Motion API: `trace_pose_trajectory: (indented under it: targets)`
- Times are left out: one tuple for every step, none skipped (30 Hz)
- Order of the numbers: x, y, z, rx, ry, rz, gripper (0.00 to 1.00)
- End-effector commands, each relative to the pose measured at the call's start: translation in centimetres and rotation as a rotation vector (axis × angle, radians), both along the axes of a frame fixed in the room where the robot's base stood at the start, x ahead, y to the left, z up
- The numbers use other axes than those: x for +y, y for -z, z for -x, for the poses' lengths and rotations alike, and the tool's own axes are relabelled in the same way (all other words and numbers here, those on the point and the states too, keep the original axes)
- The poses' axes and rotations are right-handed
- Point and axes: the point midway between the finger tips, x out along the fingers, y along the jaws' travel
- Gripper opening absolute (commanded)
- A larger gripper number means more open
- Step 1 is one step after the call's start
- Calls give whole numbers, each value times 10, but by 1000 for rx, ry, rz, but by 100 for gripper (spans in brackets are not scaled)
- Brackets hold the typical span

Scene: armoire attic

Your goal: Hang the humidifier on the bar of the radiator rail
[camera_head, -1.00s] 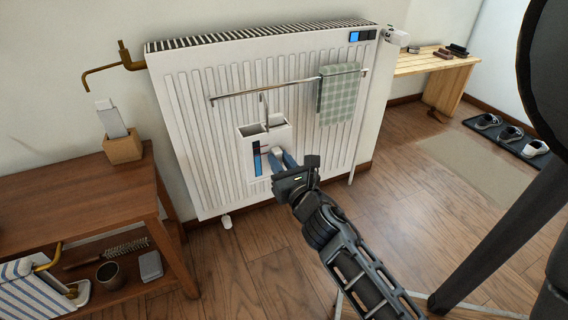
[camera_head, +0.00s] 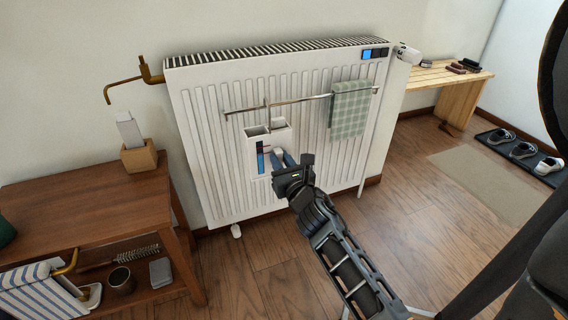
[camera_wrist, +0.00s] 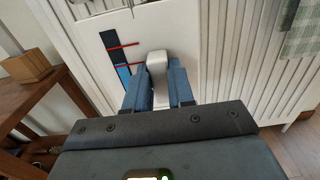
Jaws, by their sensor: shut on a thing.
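The humidifier (camera_head: 251,152) is a white box with open compartments on top, a blue level strip and a thin hook rising from its back. It is upright in front of the radiator. The hook's top overlaps the radiator rail's bar (camera_head: 300,100); I cannot tell whether it is over the bar. My gripper (camera_head: 279,158) has blue fingers shut on the humidifier's white front handle. The wrist view shows this handle (camera_wrist: 157,67) between the fingers, with the level strip and red marks to its left.
A green checked towel (camera_head: 349,109) hangs on the bar's right part. The white radiator (camera_head: 205,150) stands behind. A wooden side table (camera_head: 85,205) with a block holder (camera_head: 139,157) is at left. A bench (camera_head: 440,75) is at back right.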

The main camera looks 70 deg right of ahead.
Motion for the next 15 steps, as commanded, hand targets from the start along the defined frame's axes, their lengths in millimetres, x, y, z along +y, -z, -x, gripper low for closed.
trace_pose_trajectory:
  targets:
    - [-4,-4,-3,-4,-1,5,0]
    - [-5,-4,-4,-4,0,5,0]
    - [-7,-4,-6,-2,0,4,0]
    - [-9,-3,-7,-2,0,4,0]
    - [-10,-3,-9,-2,0,4,0]
    - [-12,-4,-11,-3,0,4,0]
    - [-14,-4,-12,-5,0,4,0]
    - [-15,-4,-13,-4,0,3,0]
    - [-17,-3,-15,-3,0,4,0]
    - [-19,-3,-16,-2,0,4,0]
    - [-20,-3,-17,-2,0,4,0]
    - [-22,-4,-19,-2,0,4,0]
    - [-24,-4,-21,-3,0,4,0]
    - [-26,-3,-22,-3,0,4,0]
    - [-28,-3,-23,-3,0,2,0]
